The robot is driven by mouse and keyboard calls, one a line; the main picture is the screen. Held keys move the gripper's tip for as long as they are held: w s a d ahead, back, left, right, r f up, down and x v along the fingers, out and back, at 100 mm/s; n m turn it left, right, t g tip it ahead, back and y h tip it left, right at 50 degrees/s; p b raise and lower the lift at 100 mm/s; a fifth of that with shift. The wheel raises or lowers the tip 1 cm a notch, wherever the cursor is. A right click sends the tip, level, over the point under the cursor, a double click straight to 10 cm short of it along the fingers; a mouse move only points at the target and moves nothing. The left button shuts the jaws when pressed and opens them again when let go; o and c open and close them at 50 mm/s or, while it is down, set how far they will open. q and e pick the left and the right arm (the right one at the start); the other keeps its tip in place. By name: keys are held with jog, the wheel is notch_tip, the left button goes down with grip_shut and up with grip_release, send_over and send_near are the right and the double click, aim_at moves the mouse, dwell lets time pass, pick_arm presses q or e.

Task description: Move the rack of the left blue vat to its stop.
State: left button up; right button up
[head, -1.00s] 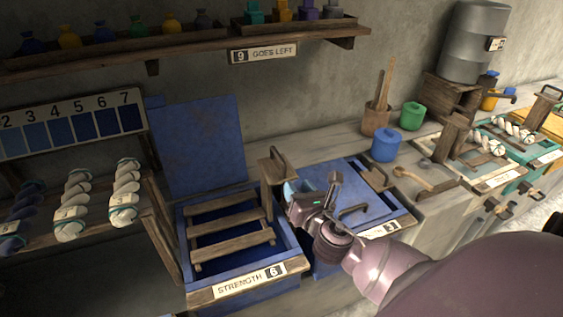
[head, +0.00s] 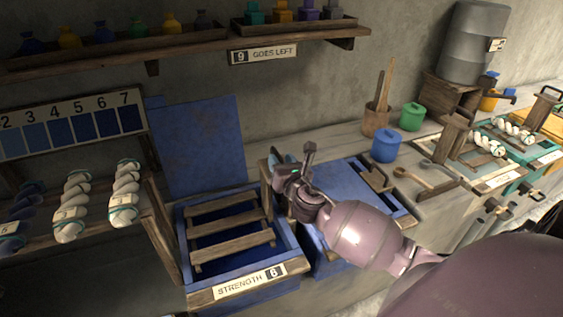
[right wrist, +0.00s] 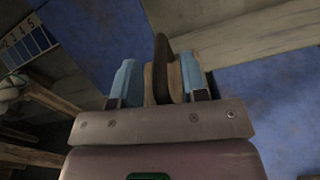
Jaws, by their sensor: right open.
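The left blue vat (head: 292,240) stands open, with a "STRENGTH 6" label on its front board. Its rack (head: 230,223) of wooden slats lies across the opening. The rack's upright handle at the back right corner is mostly hidden by my right gripper (head: 275,162) in the head view. In the right wrist view the handle (right wrist: 161,72) stands between the two light blue fingers of the right gripper (right wrist: 160,82), which are open on either side of it. Whether a finger touches it I cannot tell. My left gripper is not in view.
A blue lid panel (head: 200,148) stands upright behind the vat. A second blue vat with a closed lid (head: 345,190) is just right, under my right arm. Twisted skeins (head: 125,193) lie on a shelf at left. A blue pot (head: 386,146) stands on the counter.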

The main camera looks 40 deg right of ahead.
grip_shut()
dwell(0.3)
